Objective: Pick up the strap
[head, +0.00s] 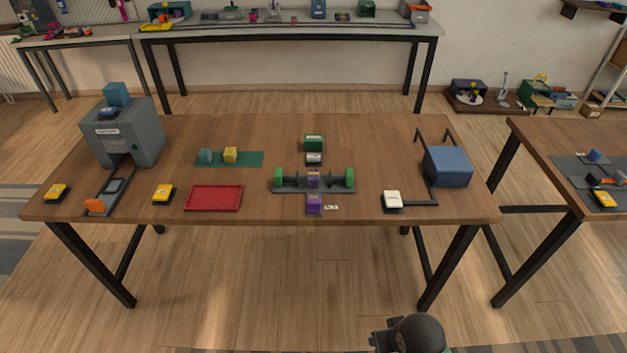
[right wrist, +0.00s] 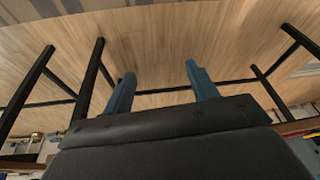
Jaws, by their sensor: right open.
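I cannot clearly make out a strap in either view. A dark grey fixture (head: 330,187) with green end blocks stands at the middle of the wooden table (head: 375,150). A purple block (head: 314,204) sits at its front, with a small white label (head: 331,208) beside it. My right gripper (right wrist: 160,75) shows in the right wrist view with its two blue fingers wide apart and nothing between them. Floor and dark table legs lie beyond it. A dark part of my arm shows at the bottom of the head view. My left gripper is in neither view.
A grey machine (head: 124,132) stands at the table's left, with a red tray (head: 214,198) and green mat (head: 247,159) nearby. A blue box (head: 447,166) and white-topped block (head: 393,200) are at the right. The floor in front is clear.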

